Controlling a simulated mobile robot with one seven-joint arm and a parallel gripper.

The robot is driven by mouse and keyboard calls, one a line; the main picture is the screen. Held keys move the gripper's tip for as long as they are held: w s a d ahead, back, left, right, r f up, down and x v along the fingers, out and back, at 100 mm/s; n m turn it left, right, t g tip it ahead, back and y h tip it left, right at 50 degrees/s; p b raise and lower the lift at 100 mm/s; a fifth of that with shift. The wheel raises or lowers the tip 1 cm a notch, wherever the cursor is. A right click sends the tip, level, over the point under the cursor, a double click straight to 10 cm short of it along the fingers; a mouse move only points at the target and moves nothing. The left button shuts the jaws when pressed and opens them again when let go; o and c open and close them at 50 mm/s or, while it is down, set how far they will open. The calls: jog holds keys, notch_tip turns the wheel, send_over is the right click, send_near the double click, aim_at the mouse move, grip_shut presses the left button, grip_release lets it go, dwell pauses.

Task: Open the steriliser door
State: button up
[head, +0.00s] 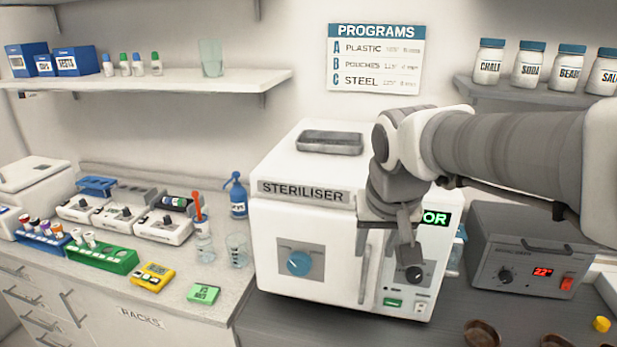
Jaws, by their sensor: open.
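The white steriliser (315,225) stands on the dark counter, with a name plate on its upper front. The door looks shut. My gripper (385,248) points down in front of the steriliser at the handle's upper part. Its jaws are open and hold nothing. I cannot tell whether a finger touches the handle. The arm hides part of a green-lit display (436,218). A dark knob (414,273) and a green button (393,302) sit on the right panel.
A grey heater box (535,262) with a red readout stands close on the right. A grey tray (331,142) lies on the steriliser. The left counter holds a blue bottle (238,196), a beaker (238,250), racks and timers. Brown bowls (481,333) lie at the front right.

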aim_at(364, 278)
jog(key=x, duration=1.1)
jog(key=b+x, duration=0.1)
jog(key=x, duration=0.5)
jog(key=shift+w+d+f, duration=0.1)
jog(key=shift+w+d, duration=0.15)
jog(key=shift+w, duration=0.3)
grip_shut()
dwell(0.6)
